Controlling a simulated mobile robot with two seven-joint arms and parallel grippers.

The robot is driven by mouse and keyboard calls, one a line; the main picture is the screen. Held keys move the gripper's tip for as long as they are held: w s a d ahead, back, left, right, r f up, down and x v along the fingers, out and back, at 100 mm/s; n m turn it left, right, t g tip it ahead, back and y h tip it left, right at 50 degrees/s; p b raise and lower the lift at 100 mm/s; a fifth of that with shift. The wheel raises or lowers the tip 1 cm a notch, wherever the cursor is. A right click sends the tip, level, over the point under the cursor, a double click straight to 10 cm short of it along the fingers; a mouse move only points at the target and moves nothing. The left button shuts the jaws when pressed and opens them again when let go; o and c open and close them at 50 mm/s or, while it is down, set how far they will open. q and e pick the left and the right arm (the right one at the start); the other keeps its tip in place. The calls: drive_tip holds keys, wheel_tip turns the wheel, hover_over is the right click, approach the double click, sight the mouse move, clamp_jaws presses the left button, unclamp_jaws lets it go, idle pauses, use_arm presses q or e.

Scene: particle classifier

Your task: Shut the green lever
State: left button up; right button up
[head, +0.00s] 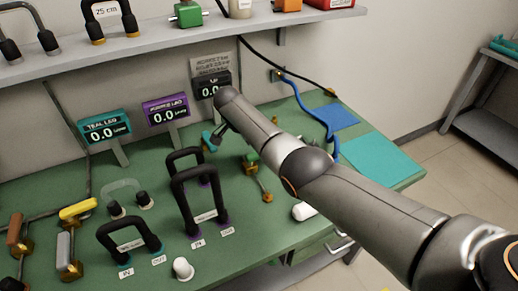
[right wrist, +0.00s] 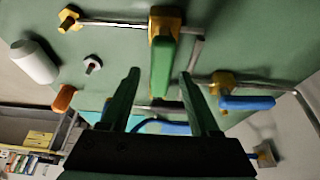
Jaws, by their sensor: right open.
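The green lever (right wrist: 162,68) shows in the right wrist view as a straight green handle on a brass valve body (right wrist: 165,22). The handle lies in line with the middle of my right gripper (right wrist: 160,76). The two fingers are open, one on each side of the handle's near end. I cannot tell whether either finger touches it. In the head view a small part of the green lever (head: 252,157) shows beside my right arm, which reaches in from the right and hides the area around it. My left gripper is not in view.
In the right wrist view, a blue lever (right wrist: 247,102) on a brass valve sits right of the green one, with metal pipes around. A white cylinder (right wrist: 33,62) and an orange part (right wrist: 63,97) are at left. Black arched pipes (head: 196,190) stand on the green bench.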

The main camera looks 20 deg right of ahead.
drive_tip(key=v, duration=1.2)
drive_tip(key=shift+r, duration=0.25)
